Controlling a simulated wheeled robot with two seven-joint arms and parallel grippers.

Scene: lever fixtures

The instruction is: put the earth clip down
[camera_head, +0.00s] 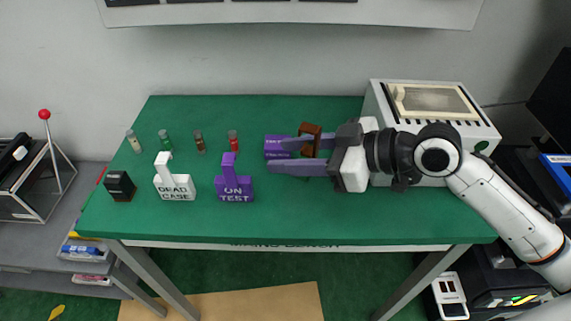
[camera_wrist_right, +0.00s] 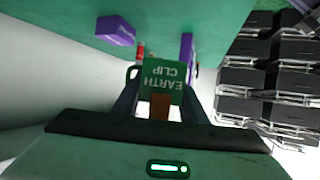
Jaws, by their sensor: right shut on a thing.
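The earth clip shows in the right wrist view as a green block (camera_wrist_right: 163,80) with upside-down white lettering and a brown grip (camera_wrist_right: 160,106). My right gripper (camera_head: 276,154) comes in from the right over the green table and is shut on the clip. In the head view the brown part (camera_head: 310,131) of the clip stands up at the fingers; its green block is mostly hidden. I cannot tell how far the clip is from the tabletop. My left gripper is not in view.
A purple block (camera_head: 272,142) lies behind the fingertips. A purple ON TEST tag (camera_head: 234,187), a white DEAD CASE tag (camera_head: 175,187) and a black block (camera_head: 119,186) stand to the left. Several small fuses (camera_head: 200,142) stand behind. The table's front strip (camera_head: 300,225) is clear.

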